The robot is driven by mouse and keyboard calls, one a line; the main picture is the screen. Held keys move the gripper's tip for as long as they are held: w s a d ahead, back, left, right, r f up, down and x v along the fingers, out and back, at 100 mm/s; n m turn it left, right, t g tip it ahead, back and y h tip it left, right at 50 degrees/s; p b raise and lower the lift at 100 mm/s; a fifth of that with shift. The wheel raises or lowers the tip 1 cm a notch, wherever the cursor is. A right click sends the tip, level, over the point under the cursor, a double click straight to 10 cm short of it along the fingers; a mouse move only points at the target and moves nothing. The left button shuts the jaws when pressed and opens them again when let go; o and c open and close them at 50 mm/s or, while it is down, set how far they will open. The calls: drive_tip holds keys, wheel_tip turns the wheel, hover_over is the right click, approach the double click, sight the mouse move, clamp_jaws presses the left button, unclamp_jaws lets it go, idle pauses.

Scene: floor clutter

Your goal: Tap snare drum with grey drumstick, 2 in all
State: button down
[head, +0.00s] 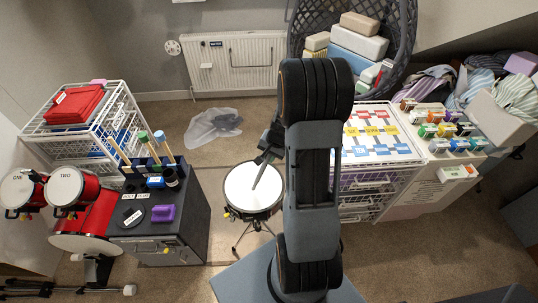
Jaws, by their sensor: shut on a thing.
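The snare drum (240,200) stands on a tripod on the carpet at the middle of the head view, its white head facing up. My gripper (268,152) is at the drum's upper right edge, partly hidden by my arm. It is shut on the grey drumstick (260,175), which slants down and left with its tip over the middle of the white head. I cannot tell whether the tip touches the drum head or is just above it.
A dark cabinet (180,228) left of the drum holds upright sticks with coloured ends and a purple block (163,213). Red drums (72,187) stand further left. A clear plastic bag (213,125) lies on the carpet behind. A white drawer unit (375,176) stands at right.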

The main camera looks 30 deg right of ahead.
drive_tip(key=shift+f+b, duration=0.45)
drive_tip(key=shift+f, duration=0.5)
drive_tip(key=shift+r+p, duration=2)
drive_tip(key=shift+r, duration=0.6)
drive_tip(key=shift+f, duration=0.15)
wheel_tip(320, 180, down, 4)
drive_tip(key=b, duration=0.4)
drive_tip(key=shift+r, duration=0.25)
